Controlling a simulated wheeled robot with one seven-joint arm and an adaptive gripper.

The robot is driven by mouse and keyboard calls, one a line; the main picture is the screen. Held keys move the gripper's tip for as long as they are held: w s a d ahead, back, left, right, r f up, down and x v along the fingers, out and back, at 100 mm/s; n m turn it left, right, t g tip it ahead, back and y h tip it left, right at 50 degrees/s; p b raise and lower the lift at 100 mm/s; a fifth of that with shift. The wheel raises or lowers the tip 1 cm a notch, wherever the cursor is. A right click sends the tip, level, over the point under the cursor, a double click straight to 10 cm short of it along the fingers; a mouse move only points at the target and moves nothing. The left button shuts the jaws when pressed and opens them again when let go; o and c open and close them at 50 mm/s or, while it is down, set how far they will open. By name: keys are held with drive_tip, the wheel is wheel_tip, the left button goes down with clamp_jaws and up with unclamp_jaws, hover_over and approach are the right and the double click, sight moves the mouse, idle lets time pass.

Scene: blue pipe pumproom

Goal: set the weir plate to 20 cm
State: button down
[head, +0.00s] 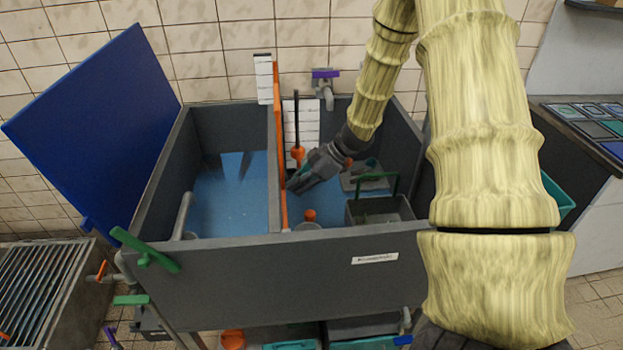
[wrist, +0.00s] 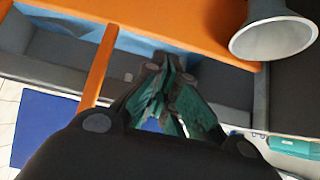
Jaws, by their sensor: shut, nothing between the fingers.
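The grey tank (head: 270,270) has blue water on both sides of an upright divider. An orange-edged plate (head: 281,150) stands along this divider and looks like the weir plate; a broad orange face (wrist: 225,42) and an orange bar (wrist: 98,68) show in the wrist view. A white marked scale (head: 264,80) rises at its back end; its figures are too small to read. My gripper (head: 292,187) is inside the right compartment, just right of the orange edge, shut and empty. Its teal fingers (wrist: 160,72) also show in the wrist view. Contact with the plate cannot be told.
A black rod with an orange knob (head: 297,153) stands behind my gripper, before a second white scale (head: 307,115). A grey box (head: 380,218) with a green handle and an orange-topped fitting (head: 309,217) are nearby. A blue panel (head: 95,125) leans left.

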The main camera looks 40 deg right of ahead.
drive_tip(key=shift+x, duration=2.65)
drive_tip(key=shift+f, duration=0.1)
